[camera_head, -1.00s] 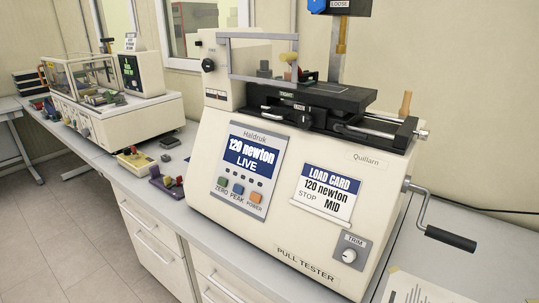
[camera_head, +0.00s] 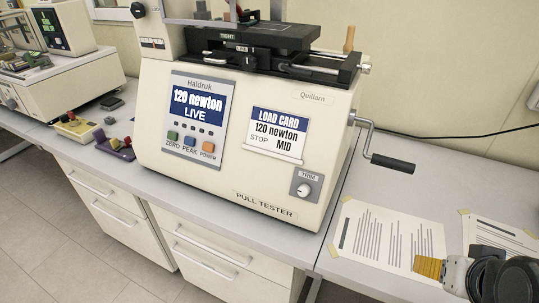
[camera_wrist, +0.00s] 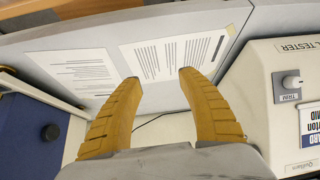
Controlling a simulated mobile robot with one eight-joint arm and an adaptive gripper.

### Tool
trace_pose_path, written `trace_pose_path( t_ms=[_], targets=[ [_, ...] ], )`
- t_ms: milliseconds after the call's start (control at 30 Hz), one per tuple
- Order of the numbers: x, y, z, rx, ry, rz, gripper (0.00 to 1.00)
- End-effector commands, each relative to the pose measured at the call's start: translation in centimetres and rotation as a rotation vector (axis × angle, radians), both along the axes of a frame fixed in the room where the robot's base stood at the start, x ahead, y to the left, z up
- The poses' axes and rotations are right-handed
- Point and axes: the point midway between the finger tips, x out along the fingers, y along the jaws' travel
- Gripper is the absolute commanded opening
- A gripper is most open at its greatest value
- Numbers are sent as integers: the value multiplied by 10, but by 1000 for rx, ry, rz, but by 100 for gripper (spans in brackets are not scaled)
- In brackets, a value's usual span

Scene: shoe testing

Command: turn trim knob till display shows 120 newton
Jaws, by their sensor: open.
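The trim knob (camera_head: 303,190) is a small white dial on a grey plate at the lower right of the pull tester's (camera_head: 265,212) front. In the wrist view the trim knob (camera_wrist: 291,82) is at the right, well apart from my fingers. The display (camera_head: 198,107) reads "120 newton LIVE". The load card (camera_head: 278,135) reads "120 newton STOP MID". My gripper (camera_head: 430,268) is at the lower right in the head view, right of the knob. In the wrist view my gripper (camera_wrist: 160,77) has two ridged yellow fingers apart, with nothing between them.
A crank with a black handle (camera_head: 393,163) sticks out from the tester's right side. Printed sheets (camera_head: 385,236) are taped to the bench right of the tester. Drawers (camera_head: 205,255) are below the bench.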

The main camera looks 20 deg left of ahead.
Motion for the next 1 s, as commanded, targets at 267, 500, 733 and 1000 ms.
trace_pose_path(
  t_ms=[267,500,733,1000],
  targets=[
    [29,57,-11,-112,-17,40,47],
    [49,156,-6,-183,-219,60,47],
    [33,252,13,-113,-465,95,47],
    [24,287,20,-49,-564,105,47]
  ],
)
